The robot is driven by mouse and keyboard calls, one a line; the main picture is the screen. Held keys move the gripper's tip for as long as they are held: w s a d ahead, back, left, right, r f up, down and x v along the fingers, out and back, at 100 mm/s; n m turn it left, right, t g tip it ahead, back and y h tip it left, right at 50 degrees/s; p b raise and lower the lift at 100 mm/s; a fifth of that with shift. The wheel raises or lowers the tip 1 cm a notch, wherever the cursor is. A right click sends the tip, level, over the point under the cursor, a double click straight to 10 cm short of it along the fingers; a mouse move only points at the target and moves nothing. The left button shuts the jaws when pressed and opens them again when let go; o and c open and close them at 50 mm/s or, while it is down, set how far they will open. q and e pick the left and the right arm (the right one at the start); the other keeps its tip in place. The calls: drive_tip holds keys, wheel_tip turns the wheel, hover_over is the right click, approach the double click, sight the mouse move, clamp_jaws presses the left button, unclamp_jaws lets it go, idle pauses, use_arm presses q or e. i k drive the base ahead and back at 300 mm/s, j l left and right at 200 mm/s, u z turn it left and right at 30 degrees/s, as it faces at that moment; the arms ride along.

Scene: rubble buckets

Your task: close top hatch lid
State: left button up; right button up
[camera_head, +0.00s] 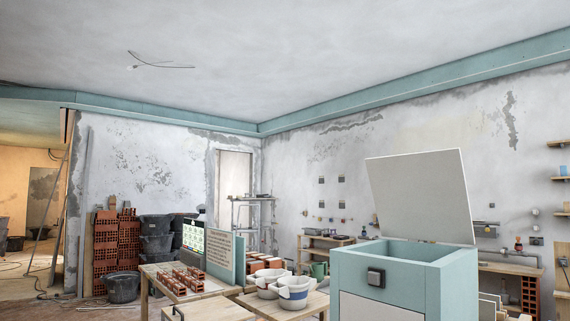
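The hatch lid (421,196) is a flat, pale panel standing raised and leaning slightly back above a teal box-shaped cabinet (418,288) at the right front. It meets the cabinet at the rear of the top opening, so the hatch is open. The inside of the opening (404,251) shows only in part. A dark square knob or button (376,277) sits on the cabinet's front. A white panel is below it. Neither of my grippers is in view.
Left of the cabinet, low wooden tables hold pale buckets (293,291) and red bricks (184,281). Black buckets (155,238) and stacked hollow bricks (117,240) stand by the back wall. A workbench (510,270) is behind the cabinet on the right.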

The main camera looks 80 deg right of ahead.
sight(423, 195)
drive_tip(key=z, duration=1.5)
